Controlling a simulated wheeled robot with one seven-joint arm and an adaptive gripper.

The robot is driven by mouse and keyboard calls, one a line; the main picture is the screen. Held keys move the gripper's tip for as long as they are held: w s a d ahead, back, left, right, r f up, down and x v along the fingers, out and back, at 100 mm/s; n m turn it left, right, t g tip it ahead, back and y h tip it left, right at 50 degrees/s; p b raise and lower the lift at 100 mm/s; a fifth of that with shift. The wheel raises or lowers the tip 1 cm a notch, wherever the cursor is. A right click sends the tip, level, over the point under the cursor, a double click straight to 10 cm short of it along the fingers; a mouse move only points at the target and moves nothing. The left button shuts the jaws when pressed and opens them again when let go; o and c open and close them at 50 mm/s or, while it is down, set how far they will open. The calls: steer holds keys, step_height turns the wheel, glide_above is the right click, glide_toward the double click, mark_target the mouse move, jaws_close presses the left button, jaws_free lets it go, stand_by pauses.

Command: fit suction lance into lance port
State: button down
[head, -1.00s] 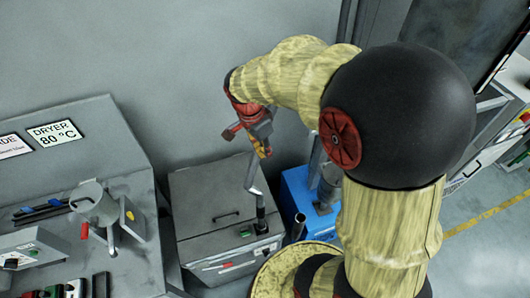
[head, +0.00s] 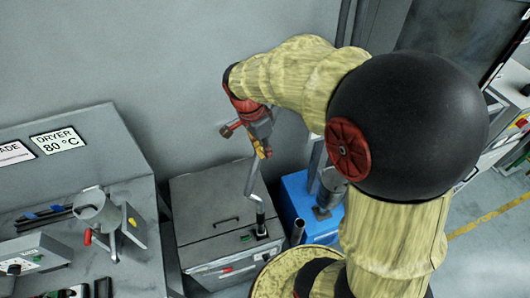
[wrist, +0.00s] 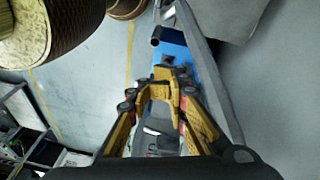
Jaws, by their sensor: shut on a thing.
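The suction lance (head: 250,180) is a thin grey bent tube in the head view. My gripper (head: 263,153), with yellow fingers, is shut on its upper end above the grey box (head: 200,245). The lance slants down, bends, and its lower part stands over a dark fitting on the box's lid, which looks like the lance port (head: 262,235). I cannot tell whether the lance's lower end is inside the port or just above it. In the wrist view the yellow fingers (wrist: 172,82) come close together; the lance is hard to make out there.
On the left a grey bench (head: 60,190) carries a metal hopper (head: 95,208) and a control box (head: 30,250). The wall is close behind.

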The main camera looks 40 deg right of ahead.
steer(key=shift+r+m+p, duration=1.4)
steer(key=shift+r+p, duration=2.5)
steer(key=shift+r, duration=3.3)
step_height(320, 180, down, 25)
steer(key=b, duration=1.8)
steer(key=shift+s, duration=0.35)
